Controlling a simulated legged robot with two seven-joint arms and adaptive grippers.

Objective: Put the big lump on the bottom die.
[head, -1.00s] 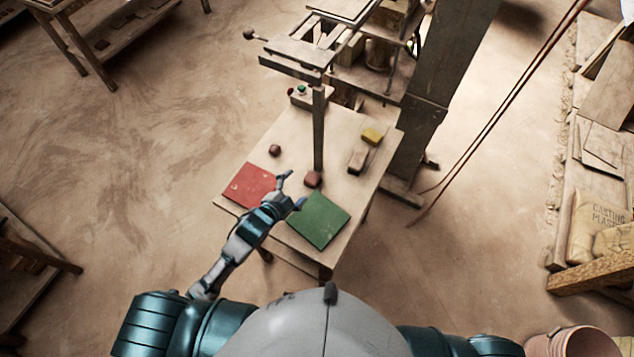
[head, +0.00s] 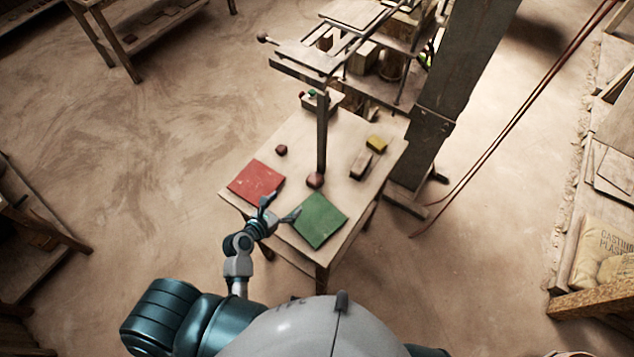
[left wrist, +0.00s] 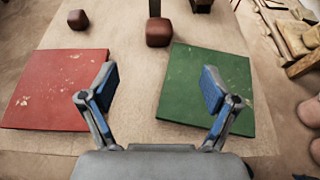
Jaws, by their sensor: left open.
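The bigger reddish-brown lump (head: 314,180) sits on the table between the red and green mats, at the foot of a post; it also shows in the left wrist view (left wrist: 159,32). A smaller lump (head: 281,150) lies farther back and to the left, also in the left wrist view (left wrist: 78,19). My left gripper (head: 282,208) is open and empty at the table's near edge, short of the bigger lump. Its spread fingers (left wrist: 158,88) show in the left wrist view. The press (head: 372,70) stands at the back; I cannot clearly tell its bottom die. My right gripper is out of view.
A red mat (head: 256,181) and a green mat (head: 320,220) lie on the table (head: 300,135). A brown block (head: 361,164) and a yellow block (head: 376,143) lie at its right. A button box (head: 321,101) is at the back. A thick column (head: 433,125) stands to the right.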

